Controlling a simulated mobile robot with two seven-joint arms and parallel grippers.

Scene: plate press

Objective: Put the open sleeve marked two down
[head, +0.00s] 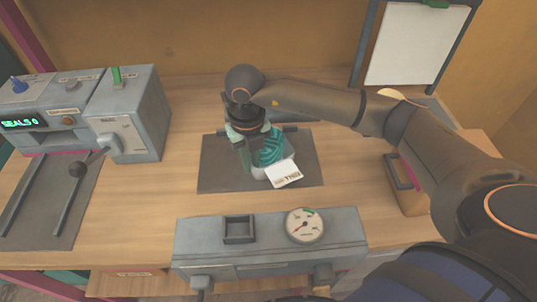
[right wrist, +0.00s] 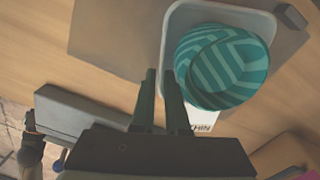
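My right gripper (head: 247,162) points down at the left side of a white tray (head: 259,174) on the dark mat. A teal bowl (head: 270,148) with a zigzag pattern sits in the tray. I see no sleeve marked two. My left gripper cannot be made out.
A grey machine (head: 140,115) with a lever and a SEALS 0 display stands at the left. A grey panel (head: 260,242) with a dial (head: 305,225) is in front. A white board (head: 415,45) stands at the back right.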

